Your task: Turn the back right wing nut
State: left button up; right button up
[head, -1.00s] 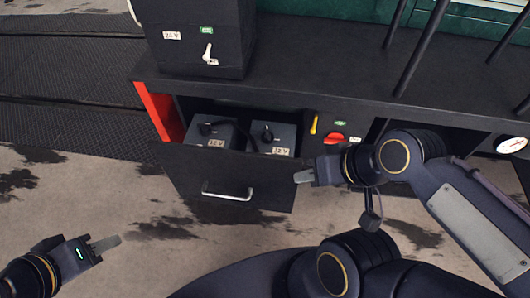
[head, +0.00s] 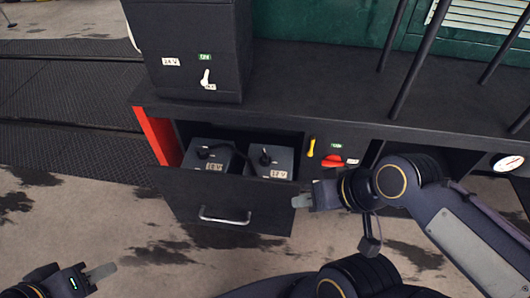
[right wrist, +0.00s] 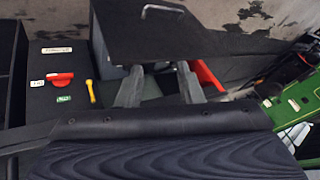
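Two grey batteries stand in an open black drawer (head: 195,205), a left one (head: 192,156) and a right one (head: 285,158). Dark terminal fittings and a black cable show on top. A small dark knob (head: 265,158) stands up on the right battery; I cannot make out wing nut shapes. My right gripper (head: 300,201) is outside the drawer, near its front right corner. In the right wrist view its two fingers (right wrist: 158,84) are apart and empty, above the drawer area.
A black box (head: 190,45) with a white lever stands on the dark bench top (head: 300,90) above the drawer. A yellow handle (head: 311,147) and red knob (head: 331,160) are right of the drawer. A gauge (head: 507,162) is further right. Upright bars rise from the bench.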

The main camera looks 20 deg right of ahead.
jog(key=shift+g+h, duration=0.3)
jog(key=shift+h, duration=0.2)
jog(key=w+d+f+b, duration=0.1)
jog(key=w+b, duration=0.1)
jog(key=w+f+b, duration=0.2)
jog(key=b, duration=0.1)
jog(key=w+d+f+b, duration=0.1)
jog(key=w+b, duration=0.1)
jog(key=shift+w+d+f, duration=0.15)
jog(key=shift+d, duration=0.2)
jog(key=h+b, duration=0.4)
jog(key=b, duration=1.2)
send_near(265, 154)
jog(key=x, duration=0.2)
jog(key=shift+g+y, duration=0.3)
jog(key=x, duration=0.2)
jog(key=b+x, duration=0.1)
jog(key=x, duration=0.1)
jog(key=b+x, duration=0.1)
jog(key=x, duration=0.2)
jog(key=shift+w+d, duration=0.2)
jog(key=shift+d, duration=0.1)
jog(key=shift+c, duration=0.3)
grip_shut()
